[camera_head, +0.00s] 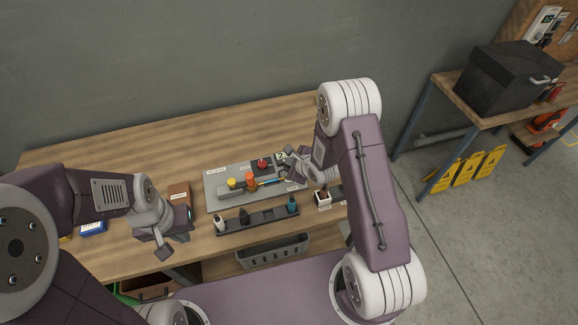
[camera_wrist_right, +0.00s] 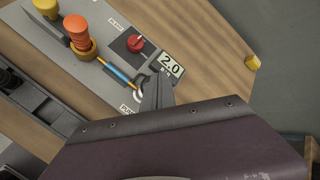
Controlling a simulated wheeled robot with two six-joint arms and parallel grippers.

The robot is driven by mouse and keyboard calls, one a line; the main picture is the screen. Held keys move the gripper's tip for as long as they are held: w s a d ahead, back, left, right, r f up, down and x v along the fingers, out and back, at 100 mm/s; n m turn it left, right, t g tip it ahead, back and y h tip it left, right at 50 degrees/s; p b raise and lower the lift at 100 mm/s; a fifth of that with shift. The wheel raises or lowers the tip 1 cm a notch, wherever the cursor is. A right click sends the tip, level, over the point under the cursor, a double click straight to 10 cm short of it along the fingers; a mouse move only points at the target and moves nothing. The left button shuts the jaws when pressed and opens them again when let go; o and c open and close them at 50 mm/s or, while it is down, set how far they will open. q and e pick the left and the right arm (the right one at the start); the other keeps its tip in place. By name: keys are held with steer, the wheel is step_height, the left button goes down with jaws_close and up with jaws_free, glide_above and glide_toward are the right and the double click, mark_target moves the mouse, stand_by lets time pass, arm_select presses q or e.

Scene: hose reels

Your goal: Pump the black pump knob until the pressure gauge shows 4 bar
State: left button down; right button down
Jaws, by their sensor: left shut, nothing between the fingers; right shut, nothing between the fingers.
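The grey panel (camera_head: 222,203) lies on the wooden table. Its small display (camera_wrist_right: 172,65) in the right wrist view reads 2.0. My right gripper (camera_head: 284,157) is shut and empty, low over the right end of the panel; its fingers (camera_wrist_right: 157,92) are just beside the display. I cannot make out the black pump knob; my right fingers and wrist cover part of that area. A blue tube (camera_wrist_right: 118,75) runs from the orange knob (camera_wrist_right: 78,30) towards a curved dark part (camera_wrist_right: 140,86) near my fingers. My left gripper (camera_head: 164,253) is shut and empty at the front left, away from the panel.
The panel also carries a red knob (camera_wrist_right: 135,43) and a yellow knob (camera_head: 232,183). A dark rack (camera_head: 266,219) with several bottles stands in front of it. A grey basket (camera_head: 272,252) is below the table edge. The table's back left is clear.

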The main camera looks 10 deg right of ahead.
steer(key=shift+s+f+b, duration=0.1)
steer(key=shift+f+b, duration=0.9)
steer(key=shift+f, duration=0.3)
stand_by(1.1)
steer(key=shift+r, duration=0.15)
steer(key=shift+r+p, duration=1.6)
step_height(320, 180, up, 5)
steer(key=p, duration=0.4)
steer(key=shift+r+p, duration=0.1)
steer(key=shift+p, duration=0.2)
stand_by(2.4)
